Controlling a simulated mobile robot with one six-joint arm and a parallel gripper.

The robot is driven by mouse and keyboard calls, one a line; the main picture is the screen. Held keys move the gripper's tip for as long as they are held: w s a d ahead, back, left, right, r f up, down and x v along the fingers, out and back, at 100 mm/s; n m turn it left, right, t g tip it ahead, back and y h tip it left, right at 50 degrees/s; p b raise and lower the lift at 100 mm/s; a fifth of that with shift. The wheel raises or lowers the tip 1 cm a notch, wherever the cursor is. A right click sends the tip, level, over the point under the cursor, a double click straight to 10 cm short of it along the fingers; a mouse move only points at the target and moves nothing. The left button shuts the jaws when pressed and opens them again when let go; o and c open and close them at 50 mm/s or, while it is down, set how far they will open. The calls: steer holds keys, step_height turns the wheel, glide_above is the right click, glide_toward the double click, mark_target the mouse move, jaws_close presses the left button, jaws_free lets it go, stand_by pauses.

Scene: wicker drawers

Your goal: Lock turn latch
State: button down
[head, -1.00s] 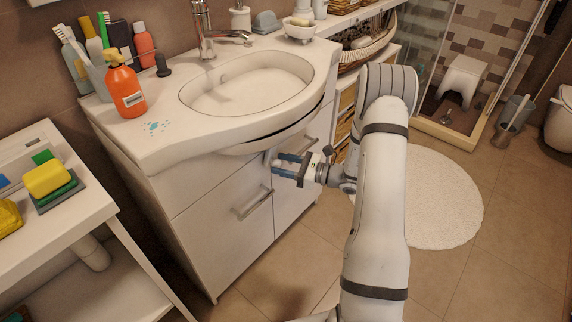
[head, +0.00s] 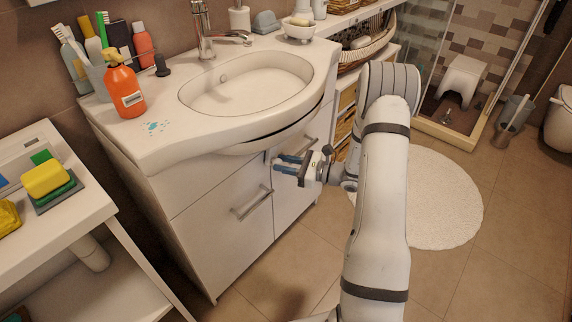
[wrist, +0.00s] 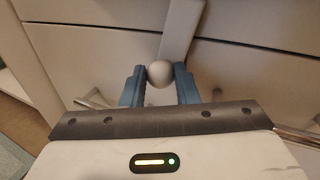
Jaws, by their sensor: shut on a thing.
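The turn latch (wrist: 182,30) shows in the wrist view as a pale bar with a round grey knob (wrist: 160,73) at its near end. The bar slants up and slightly right from the knob, across the seam between the cabinet fronts. My gripper (wrist: 160,78) has its two blue fingers on either side of the knob and is shut on it. In the head view my gripper (head: 280,163) is at the cabinet front below the sink; the latch is too small and too hidden there to make out.
The white sink cabinet (head: 215,205) has bar handles, one (head: 252,204) just below left of my gripper. An orange spray bottle (head: 124,90) stands on the sink top. A white shelf (head: 90,215) with sponges stands at left. Open floor and a round rug (head: 440,205) lie at right.

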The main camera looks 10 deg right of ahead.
steer(key=n, duration=0.1)
steer(key=w+d+n+h+b, duration=0.1)
steer(key=shift+d+n, duration=0.1)
steer(key=shift+n, duration=0.3)
steer(key=c, duration=1.1)
jaws_free()
steer(key=shift+c, duration=0.2)
steer(key=p+v, duration=0.1)
steer(key=v, duration=0.7)
steer(key=shift+r, duration=0.1)
